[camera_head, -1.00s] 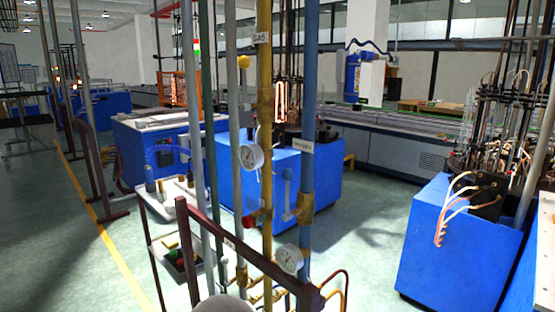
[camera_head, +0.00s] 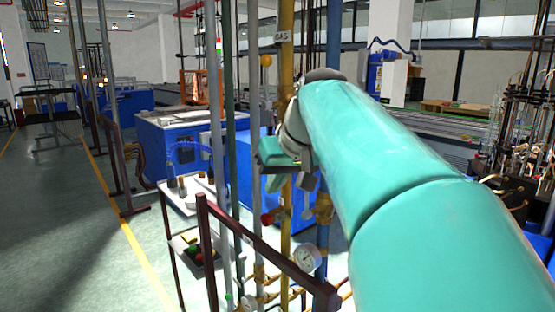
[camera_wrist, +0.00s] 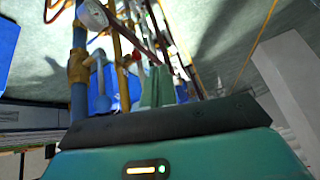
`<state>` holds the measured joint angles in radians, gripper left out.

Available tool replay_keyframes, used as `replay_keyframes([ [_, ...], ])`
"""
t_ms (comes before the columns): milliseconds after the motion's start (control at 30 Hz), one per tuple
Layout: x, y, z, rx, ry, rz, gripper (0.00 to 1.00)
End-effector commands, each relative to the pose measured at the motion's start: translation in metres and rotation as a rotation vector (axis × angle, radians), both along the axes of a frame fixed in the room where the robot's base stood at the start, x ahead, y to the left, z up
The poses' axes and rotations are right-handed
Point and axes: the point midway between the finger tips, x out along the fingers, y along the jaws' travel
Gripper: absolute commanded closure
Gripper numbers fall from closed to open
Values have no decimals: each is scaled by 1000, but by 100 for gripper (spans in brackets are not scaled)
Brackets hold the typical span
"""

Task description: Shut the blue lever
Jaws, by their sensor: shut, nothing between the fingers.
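The blue lever (camera_head: 308,200) is a pale blue-grey handle beside the blue pipe, to the left of its brass fitting. It stands roughly upright in the head view, partly overlapped by my arm. In the wrist view the lever (camera_wrist: 100,70) stands beside the blue pipe (camera_wrist: 79,99) and brass fitting (camera_wrist: 78,66). My gripper (camera_head: 275,186) is shut and empty, left of the lever in the head view.
A yellow gas pipe (camera_head: 286,235) with a red knob (camera_head: 267,218) stands close to the left of the lever. A gauge (camera_head: 307,257) and brown rail (camera_head: 265,248) are below.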

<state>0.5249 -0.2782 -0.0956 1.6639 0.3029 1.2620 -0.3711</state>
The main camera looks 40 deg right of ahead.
Motion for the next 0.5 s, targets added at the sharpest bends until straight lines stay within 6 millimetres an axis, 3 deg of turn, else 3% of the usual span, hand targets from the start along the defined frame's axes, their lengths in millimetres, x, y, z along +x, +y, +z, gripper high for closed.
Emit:
replay_keyframes([
  [33, 2, -32, 19, -2, -15, -28, 100],
  [200, -6, -98, 64, -25, -58, -54, 100],
  [333, -12, -121, 79, -40, -72, -58, 100],
  [500, -14, -125, 83, -44, -77, -56, 100],
])
